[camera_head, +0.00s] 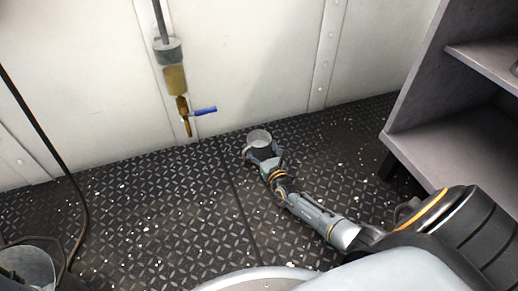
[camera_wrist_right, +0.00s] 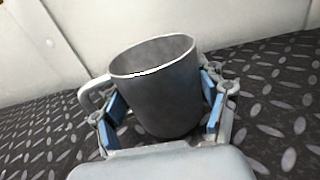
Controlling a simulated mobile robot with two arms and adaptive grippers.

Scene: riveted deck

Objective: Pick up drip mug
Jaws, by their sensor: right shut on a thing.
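The drip mug (camera_wrist_right: 165,92) is a plain grey metal mug with a handle at its left in the right wrist view. My right gripper (camera_wrist_right: 162,108) is shut on it, with a blue-padded finger on each side of its body. In the head view the mug (camera_head: 259,138) is at the end of my right arm, held in the right gripper (camera_head: 262,153), near the wall. The mug looks roughly upright with its open rim up. I cannot tell whether its base touches the floor. My left gripper is not in view.
A pipe with a brass valve (camera_head: 182,105) and blue lever (camera_head: 205,110) hangs on the white wall, left of the mug. A grey shelf unit (camera_head: 425,150) stands at right. A bucket (camera_head: 28,266) and dark hose (camera_head: 62,165) are at left. The floor between is clear.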

